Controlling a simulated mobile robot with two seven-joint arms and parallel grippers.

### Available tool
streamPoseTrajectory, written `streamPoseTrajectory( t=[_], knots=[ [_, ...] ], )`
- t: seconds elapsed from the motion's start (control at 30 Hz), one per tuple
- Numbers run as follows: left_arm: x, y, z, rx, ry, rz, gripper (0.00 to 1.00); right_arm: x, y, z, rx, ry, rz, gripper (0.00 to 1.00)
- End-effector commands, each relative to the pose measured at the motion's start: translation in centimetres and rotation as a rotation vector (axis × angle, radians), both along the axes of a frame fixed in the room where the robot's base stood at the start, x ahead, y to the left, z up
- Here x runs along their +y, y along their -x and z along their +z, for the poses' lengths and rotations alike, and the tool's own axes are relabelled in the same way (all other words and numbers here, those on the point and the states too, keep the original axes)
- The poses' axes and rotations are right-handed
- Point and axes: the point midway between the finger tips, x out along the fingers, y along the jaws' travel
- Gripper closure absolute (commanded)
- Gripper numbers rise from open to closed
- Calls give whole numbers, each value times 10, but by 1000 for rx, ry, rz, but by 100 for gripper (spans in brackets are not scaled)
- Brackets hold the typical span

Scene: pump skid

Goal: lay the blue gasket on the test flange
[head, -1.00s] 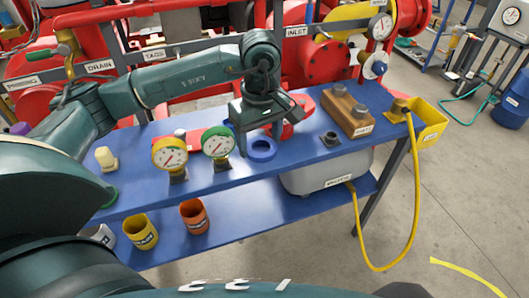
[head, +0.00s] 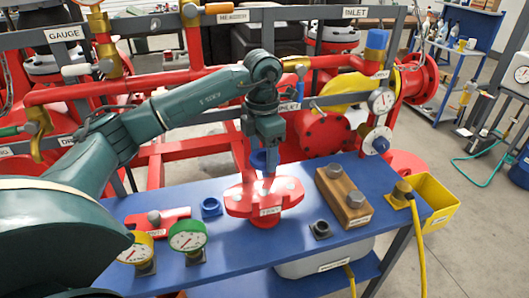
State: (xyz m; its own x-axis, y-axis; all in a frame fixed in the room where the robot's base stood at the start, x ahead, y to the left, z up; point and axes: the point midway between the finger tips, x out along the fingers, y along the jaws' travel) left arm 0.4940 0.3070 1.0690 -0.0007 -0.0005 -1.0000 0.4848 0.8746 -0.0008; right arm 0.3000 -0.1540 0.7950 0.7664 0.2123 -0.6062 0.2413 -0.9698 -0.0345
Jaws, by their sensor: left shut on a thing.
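My left gripper (head: 263,147) is shut on the blue gasket (head: 260,162), a ring that shows just below the fingers. It holds the gasket above the back part of the red test flange (head: 240,203). The flange stands on the blue table, with a white label on its front and bolt holes or studs on its top face. A gap seems to show between gasket and flange, though the gripper hides part of both. My right gripper is not in view.
A smaller blue ring-shaped part (head: 211,208) sits left of the flange, near a red plate (head: 155,222) and two gauges (head: 187,238). A wooden block with bolts (head: 343,195) and a dark nut-like fitting (head: 320,230) stand to the right. Red pipework rises behind the blue table (head: 240,262).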

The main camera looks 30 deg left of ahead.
Motion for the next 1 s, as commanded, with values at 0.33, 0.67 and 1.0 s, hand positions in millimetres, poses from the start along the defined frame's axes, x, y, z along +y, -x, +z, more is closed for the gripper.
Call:
streamPoseTrajectory(
  t=[0.33, 0.67, 1.0],
  knots=[
    [0, 1, -31, 1, 0, -3, 59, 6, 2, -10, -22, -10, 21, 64],
    [0, 1, -56, 0, 0, -4, 59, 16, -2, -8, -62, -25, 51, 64],
    [0, 1, -56, 0, 0, -4, 59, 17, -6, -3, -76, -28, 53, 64]
  ],
)
